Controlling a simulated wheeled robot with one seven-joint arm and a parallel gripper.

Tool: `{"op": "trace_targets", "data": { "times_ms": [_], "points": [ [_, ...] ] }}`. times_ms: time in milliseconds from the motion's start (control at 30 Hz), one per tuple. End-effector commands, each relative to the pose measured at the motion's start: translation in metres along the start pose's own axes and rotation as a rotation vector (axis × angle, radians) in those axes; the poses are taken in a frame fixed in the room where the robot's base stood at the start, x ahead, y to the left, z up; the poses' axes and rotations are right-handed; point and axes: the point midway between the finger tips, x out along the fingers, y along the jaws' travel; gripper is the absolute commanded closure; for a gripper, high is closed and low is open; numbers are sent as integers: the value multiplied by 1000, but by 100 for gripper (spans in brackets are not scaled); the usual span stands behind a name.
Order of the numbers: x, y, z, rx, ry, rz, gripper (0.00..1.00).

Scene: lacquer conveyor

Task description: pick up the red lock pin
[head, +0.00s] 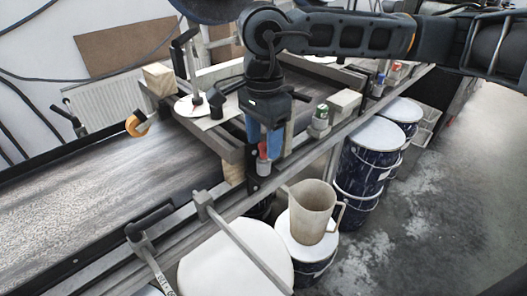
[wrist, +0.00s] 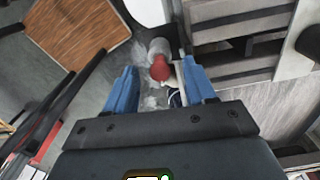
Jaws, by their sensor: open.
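The red lock pin (wrist: 160,68) shows in the wrist view as a rounded red end on a pale grey cylindrical body. It lies between the two blue fingers of my gripper (wrist: 160,76), which are apart, with space on both sides of the red end. I cannot tell how far it is beyond the fingertips. In the head view my gripper (head: 264,146) points down at the near side of the conveyor frame. The red end (head: 263,152) shows just at the fingers, with the grey part below it. The fingers partly hide it.
The conveyor belt (head: 105,170) runs along the left. A green-topped can (head: 320,118) and a pale block (head: 345,102) sit on the rail to the right. A beige jug (head: 311,210) stands on a drum below. A metal bar (head: 245,245) juts out in front.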

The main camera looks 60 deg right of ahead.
Motion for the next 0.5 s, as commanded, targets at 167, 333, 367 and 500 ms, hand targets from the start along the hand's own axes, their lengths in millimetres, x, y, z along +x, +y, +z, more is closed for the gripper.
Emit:
{"op": "trace_targets", "data": {
  "times_ms": [167,333,367,500],
  "points": [
    [0,0,0,0,0,0,55],
    [0,0,0,0,-1,0,71],
    [0,0,0,0,-1,0,74],
    [0,0,0,0,-1,0,87]
  ]
}}
